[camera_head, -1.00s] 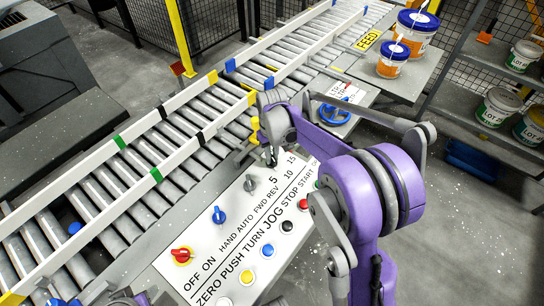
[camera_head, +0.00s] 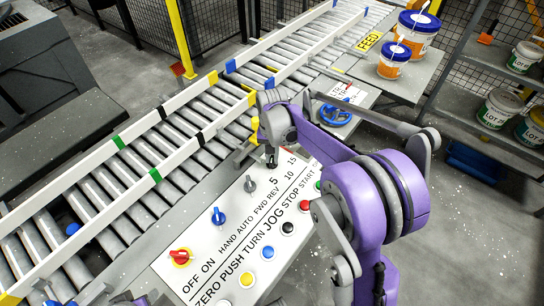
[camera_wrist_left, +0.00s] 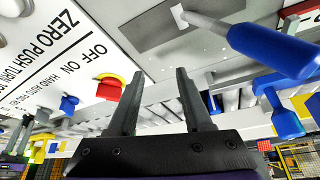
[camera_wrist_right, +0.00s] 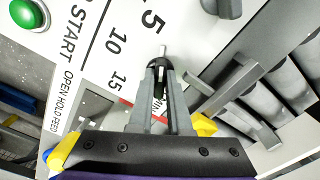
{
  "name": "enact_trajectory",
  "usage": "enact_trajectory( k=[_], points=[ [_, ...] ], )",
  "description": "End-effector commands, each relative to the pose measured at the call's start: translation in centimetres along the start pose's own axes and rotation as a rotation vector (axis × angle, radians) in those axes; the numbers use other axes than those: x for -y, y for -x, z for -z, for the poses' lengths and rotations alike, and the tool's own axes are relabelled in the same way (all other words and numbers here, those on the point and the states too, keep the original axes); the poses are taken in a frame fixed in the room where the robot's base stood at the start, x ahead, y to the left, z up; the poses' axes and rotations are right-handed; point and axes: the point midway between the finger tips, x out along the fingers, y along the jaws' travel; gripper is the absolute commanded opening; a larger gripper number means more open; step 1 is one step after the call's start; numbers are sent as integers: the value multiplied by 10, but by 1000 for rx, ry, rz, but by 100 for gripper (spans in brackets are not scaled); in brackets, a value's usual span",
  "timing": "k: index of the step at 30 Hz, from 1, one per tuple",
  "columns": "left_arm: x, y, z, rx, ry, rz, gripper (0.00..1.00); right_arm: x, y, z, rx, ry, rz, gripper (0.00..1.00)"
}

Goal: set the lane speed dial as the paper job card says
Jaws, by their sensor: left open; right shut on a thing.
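The lane speed dial (camera_wrist_right: 159,66) is a small dark knob with a pale pointer on the white panel, beside the printed 5, 10 and 15. My right gripper (camera_wrist_right: 161,84) is shut on it, and the fingers hide part of it. The pointer stands toward the top of the right wrist view, nearest the 5; its exact setting is unclear. In the head view my right gripper (camera_head: 271,162) is at the panel's far end. My left gripper (camera_wrist_left: 157,80) is open and empty near the red switch (camera_wrist_left: 109,86). I cannot make out a readable job card.
The panel (camera_head: 218,255) also carries a red switch (camera_head: 181,257), a blue switch (camera_head: 218,216), a grey switch (camera_head: 249,184) and several push buttons. The roller conveyor (camera_head: 130,190) runs alongside.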

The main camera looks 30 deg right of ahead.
Motion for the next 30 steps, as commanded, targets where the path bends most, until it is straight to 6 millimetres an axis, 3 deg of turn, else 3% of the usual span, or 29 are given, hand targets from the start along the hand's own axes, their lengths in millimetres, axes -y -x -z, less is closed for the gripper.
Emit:
enact_trajectory(
  k=[12,13,18,30],
  points=[
    [0,0,0,0,0,0,50,0,0,0,0,-9,0,0],
    [0,0,0,0,0,0,50,0,0,0,0,-9,0,20],
    [0,0,0,0,0,0,50,0,0,0,0,-8,0,46],
    [0,0,0,0,0,0,50,0,0,0,0,2,1,46]
  ],
)
